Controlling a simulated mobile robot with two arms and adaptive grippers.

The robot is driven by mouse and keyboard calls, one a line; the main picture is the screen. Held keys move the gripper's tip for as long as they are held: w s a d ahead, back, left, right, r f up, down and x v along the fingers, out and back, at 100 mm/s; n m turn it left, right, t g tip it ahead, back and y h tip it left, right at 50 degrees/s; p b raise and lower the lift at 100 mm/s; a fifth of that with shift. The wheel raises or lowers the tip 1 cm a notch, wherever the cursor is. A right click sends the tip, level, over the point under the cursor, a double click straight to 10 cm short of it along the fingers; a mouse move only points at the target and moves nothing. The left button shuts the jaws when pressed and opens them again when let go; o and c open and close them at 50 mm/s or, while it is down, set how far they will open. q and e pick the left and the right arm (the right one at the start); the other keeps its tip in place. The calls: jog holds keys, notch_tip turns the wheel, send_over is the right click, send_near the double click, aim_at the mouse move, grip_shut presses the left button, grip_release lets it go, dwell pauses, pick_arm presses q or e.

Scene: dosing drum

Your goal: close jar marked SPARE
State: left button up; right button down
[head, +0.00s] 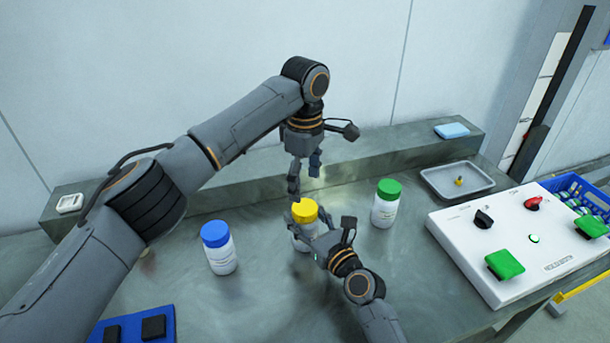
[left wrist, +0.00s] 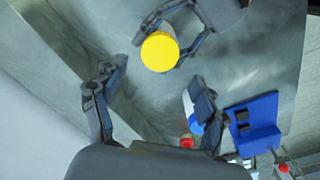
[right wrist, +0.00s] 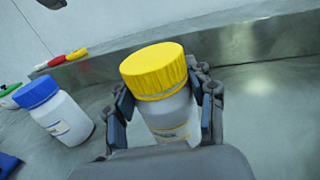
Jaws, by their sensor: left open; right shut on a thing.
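A white jar with a yellow lid (head: 304,211) stands on the grey bench; its lid (left wrist: 160,52) and body (right wrist: 172,117) show in the wrist views. My right gripper (head: 322,240) is shut around the jar's body, below the lid. The lid sits on the jar; I cannot tell how tight it is. My left gripper (head: 304,180) is open and empty, a little above the yellow lid, pointing down. A blue-lidded jar (head: 219,248) stands to the left and a green-lidded jar (head: 387,204) to the right. I cannot read SPARE on any label.
A control box (head: 525,245) with green buttons and knobs stands at the right. A grey tray (head: 457,182) with a small yellow item lies behind it. A blue mat (head: 130,325) with dark blocks is at the front left. A raised ledge runs along the wall.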

aim_at(305, 207)
pick_arm(q)
notch_tip(305, 207, down, 7)
dwell(0.3)
